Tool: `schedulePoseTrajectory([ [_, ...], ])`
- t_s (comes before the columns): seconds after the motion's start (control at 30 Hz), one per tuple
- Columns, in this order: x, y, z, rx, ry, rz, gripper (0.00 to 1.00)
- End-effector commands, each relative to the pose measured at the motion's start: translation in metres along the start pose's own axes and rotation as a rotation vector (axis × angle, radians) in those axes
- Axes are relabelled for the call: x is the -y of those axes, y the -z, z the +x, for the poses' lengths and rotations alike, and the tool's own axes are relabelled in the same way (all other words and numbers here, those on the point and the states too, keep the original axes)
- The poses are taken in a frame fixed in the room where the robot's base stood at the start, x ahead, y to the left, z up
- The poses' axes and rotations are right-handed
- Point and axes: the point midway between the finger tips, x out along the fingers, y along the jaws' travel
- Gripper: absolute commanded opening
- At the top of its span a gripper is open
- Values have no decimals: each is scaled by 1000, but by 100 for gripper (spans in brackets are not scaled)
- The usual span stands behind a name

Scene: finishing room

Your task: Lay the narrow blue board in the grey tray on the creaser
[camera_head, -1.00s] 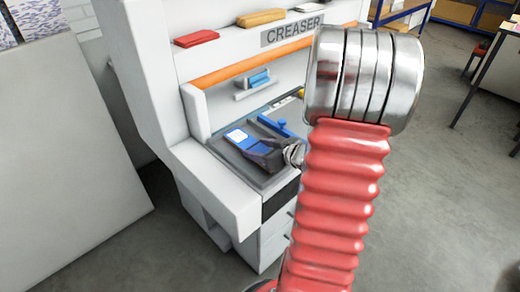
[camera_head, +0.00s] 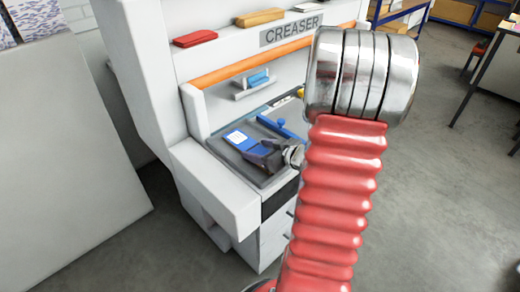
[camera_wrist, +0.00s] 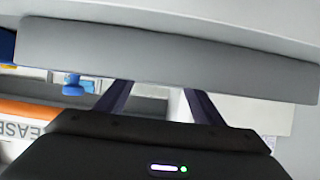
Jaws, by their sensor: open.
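A flat blue piece with a white label (camera_head: 238,138), which looks like the blue board, lies on the dark grey tray (camera_head: 222,150) in the creaser's opening. My gripper (camera_head: 258,150) is low over the tray, at the right end of the blue piece. It is open; whether it touches the piece is unclear. In the wrist view its two fingers (camera_wrist: 160,90) stand apart, with a wide grey bar (camera_wrist: 160,55) across their tips. I see no board between them. My arm hides the right part of the tray.
The creaser (camera_head: 215,195) has an orange bar (camera_head: 240,67) above the opening. A blue handle (camera_head: 282,129) lies behind my gripper, and a small blue item (camera_head: 258,77) is on a little ledge. Red (camera_head: 195,38) and tan (camera_head: 260,17) blocks are on top.

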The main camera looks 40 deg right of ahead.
Motion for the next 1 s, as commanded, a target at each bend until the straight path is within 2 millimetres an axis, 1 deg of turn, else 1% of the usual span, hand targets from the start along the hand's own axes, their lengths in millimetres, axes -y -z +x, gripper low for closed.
schedulePoseTrajectory([
  [0.03,8,-8,2,17,16,2,73],
  [0.1,9,-9,2,18,17,2,73],
  [0.4,10,-9,2,21,20,1,73],
  [0.57,10,-3,-1,19,20,-1,73],
  [0.67,8,-3,-14,17,15,1,73],
  [1.0,4,1,-66,9,7,0,73],
])
